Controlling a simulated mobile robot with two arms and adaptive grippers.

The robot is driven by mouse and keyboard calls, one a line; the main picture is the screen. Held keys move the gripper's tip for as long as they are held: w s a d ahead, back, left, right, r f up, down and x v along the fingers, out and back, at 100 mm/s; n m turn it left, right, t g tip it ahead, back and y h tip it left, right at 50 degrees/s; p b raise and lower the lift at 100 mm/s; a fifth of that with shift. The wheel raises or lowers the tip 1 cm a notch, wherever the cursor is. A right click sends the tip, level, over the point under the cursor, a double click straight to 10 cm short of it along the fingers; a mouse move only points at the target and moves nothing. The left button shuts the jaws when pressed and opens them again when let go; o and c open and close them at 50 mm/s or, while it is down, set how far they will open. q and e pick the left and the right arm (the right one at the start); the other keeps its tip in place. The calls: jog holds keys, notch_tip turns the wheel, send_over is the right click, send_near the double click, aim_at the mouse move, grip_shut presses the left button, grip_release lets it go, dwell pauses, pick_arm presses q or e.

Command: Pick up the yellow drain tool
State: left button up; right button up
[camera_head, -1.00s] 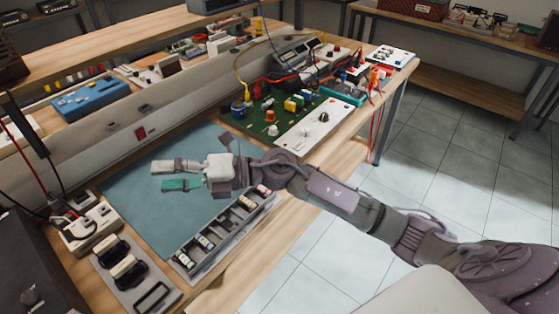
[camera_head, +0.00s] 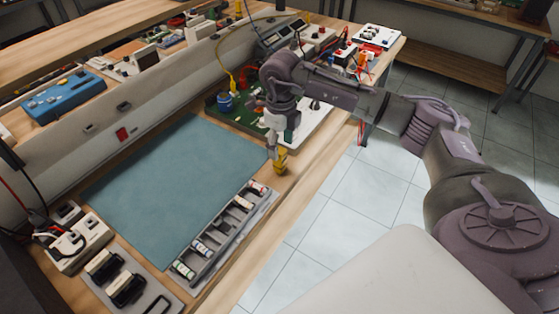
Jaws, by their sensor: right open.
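A small upright yellow object (camera_head: 281,161), which I take to be the yellow drain tool, stands on the wooden bench top just right of the blue-green mat (camera_head: 170,190). My right gripper (camera_head: 280,143) is open and points down right above it. The gripper covers the upper part of the object, and I cannot tell whether the fingers touch it or stand around it. My left gripper is not in view.
A grey tray (camera_head: 207,262) with small bottles lies along the bench's front edge. Behind my right gripper are a green circuit board (camera_head: 222,110) and a white panel (camera_head: 310,125). A power strip (camera_head: 75,245) stands at the left. The mat is clear.

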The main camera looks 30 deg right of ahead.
aim_at(280, 163)
jog(key=shift+f, duration=0.9)
notch_tip(280, 163, down, 5)
jog(key=shift+a+r+p, duration=0.1)
jog(key=shift+a+p, duration=0.05)
jog(key=shift+p, duration=0.75)
jog(key=shift+f, duration=0.3)
grip_shut()
